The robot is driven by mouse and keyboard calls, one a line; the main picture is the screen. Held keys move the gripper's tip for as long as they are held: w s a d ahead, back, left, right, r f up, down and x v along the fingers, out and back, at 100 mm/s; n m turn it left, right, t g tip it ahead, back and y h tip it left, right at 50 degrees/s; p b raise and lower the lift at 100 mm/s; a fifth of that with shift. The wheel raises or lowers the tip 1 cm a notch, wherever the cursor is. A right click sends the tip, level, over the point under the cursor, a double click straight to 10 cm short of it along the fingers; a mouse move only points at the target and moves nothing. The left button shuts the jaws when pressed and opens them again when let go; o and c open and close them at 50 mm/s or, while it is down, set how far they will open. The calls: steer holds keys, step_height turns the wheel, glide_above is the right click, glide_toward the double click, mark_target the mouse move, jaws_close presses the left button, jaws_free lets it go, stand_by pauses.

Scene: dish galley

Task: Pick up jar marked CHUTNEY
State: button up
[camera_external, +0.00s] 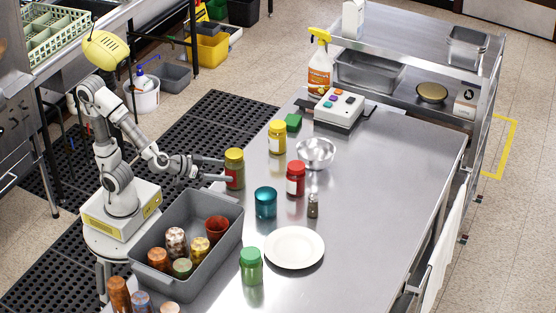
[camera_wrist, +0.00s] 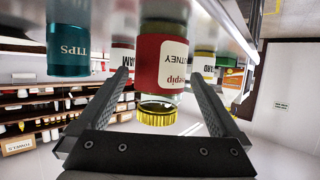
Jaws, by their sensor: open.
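A jar with a dull yellow lid and a red label (camera_external: 234,172) stands upright at the table's left edge. In the wrist view, which is upside down, this jar (camera_wrist: 163,62) shows a partly visible label ending in "TNEY" and a gold lid. My gripper (camera_external: 225,171) is open, level with the jar, its fingers reaching along either side of it. In the wrist view my gripper (camera_wrist: 156,82) has a finger on each side of the jar, with a visible gap at both. How far the fingertips reach past the jar is unclear.
A teal tin (camera_external: 265,203), a red-lidded jar (camera_external: 296,178) and a yellow-lidded jar (camera_external: 277,137) stand close by. A steel bowl (camera_external: 316,153), plate (camera_external: 294,247) and green jar (camera_external: 251,266) are farther off. A grey bin (camera_external: 222,232) with several jars is below my arm.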

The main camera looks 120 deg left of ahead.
mark_target(243, 171)
steer(key=shift+p+x, duration=0.6)
steer(key=shift+x, duration=0.3)
steer(key=shift+w+a+f+p, duration=0.2)
steer(key=shift+w+a+p, duration=0.15)
steer(key=shift+a, duration=0.05)
steer(key=b+x, duration=0.3)
steer(key=x, duration=0.1)
steer(key=shift+w+a+f, duration=0.1)
steer(key=shift+w+a, duration=0.4)
steer(key=shift+a, duration=0.05)
jaws_close()
